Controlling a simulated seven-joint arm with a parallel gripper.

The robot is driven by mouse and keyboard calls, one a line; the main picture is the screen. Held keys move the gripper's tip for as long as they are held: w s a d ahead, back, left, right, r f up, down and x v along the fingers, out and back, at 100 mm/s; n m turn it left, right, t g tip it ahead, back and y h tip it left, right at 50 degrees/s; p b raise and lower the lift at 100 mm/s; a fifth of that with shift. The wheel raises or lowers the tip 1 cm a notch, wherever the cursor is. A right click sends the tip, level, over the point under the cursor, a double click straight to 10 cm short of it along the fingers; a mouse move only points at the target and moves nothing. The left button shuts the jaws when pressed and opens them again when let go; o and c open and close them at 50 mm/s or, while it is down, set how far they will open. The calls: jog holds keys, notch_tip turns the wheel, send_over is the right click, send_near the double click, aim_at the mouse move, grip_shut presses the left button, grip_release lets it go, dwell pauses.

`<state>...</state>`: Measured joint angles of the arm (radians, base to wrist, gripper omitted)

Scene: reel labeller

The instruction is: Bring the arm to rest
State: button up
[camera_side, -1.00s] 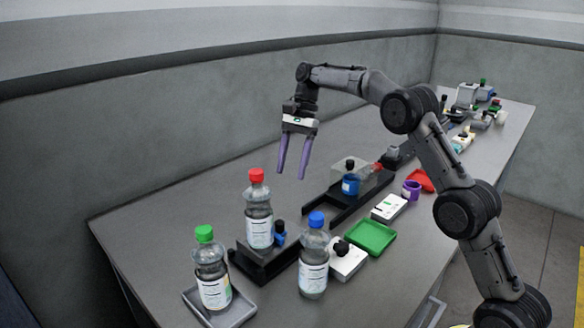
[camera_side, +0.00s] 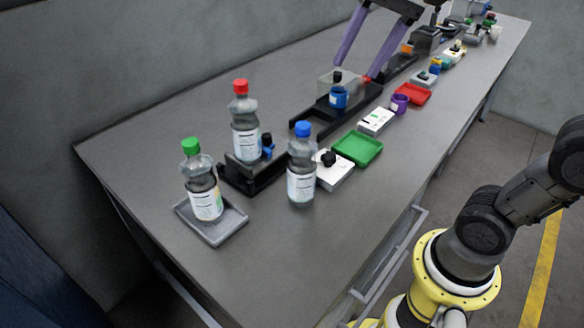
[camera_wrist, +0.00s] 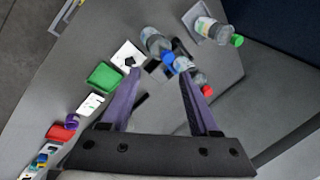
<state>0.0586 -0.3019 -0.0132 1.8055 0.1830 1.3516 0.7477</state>
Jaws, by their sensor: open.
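My gripper (camera_side: 355,72) is at the top of the side view, with its two purple fingers spread and pointing down. Nothing is between the fingers. In the wrist view the fingers (camera_wrist: 160,75) also stand wide apart and empty, above the table. The wrist and upper arm are mostly cut off by the top edge of the side view. The fingertips appear near the clear box (camera_side: 342,84) on the black rail; their exact height above it I cannot tell.
Bottles with green (camera_side: 205,190), red (camera_side: 244,125) and blue (camera_side: 301,170) caps stand at the near end. The green-capped one is in a grey tray (camera_side: 232,222). Green (camera_side: 358,148) and red (camera_side: 412,94) trays lie along the right edge. The table's front corner is bare.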

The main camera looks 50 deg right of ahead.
jog(key=s+d+f+n+t+h, duration=0.1)
jog(key=s+d+f+n+t, duration=0.1)
jog(key=s+f+n, duration=0.7)
notch_tip(320, 180, down, 4)
jog(key=shift+s+d+f+h, duration=0.2)
jog(key=shift+s+h, duration=0.2)
jog(key=shift+s, duration=0.35)
dwell(1.5)
